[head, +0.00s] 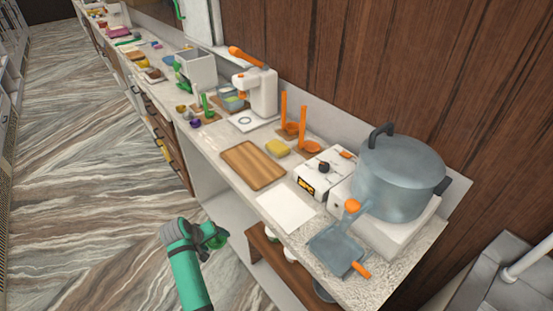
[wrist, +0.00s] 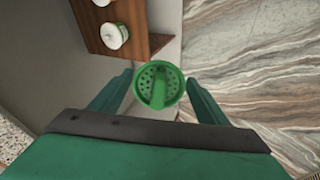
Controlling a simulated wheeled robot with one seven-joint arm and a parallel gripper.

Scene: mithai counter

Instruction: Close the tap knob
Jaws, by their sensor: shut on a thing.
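My gripper (head: 207,236) is in front of the counter, over the floor and the open lower shelf. In the wrist view its two green fingers are shut on a round green perforated piece (wrist: 171,80) with a raised grip across its middle. The green piece shows partly in the head view. I cannot clearly pick out a tap knob. A white machine (head: 264,92) with an orange lever (head: 246,57) stands at the back of the counter, apart from my gripper. A grey-white box (head: 197,69) with green parts stands farther left.
The counter holds a wooden board (head: 253,165), a yellow sponge (head: 278,149), a white sheet (head: 286,210), a black-knobbed white box (head: 337,176) and a large grey pot (head: 402,180). White-lidded jars (wrist: 114,36) are on the lower shelf. The floor at left is clear.

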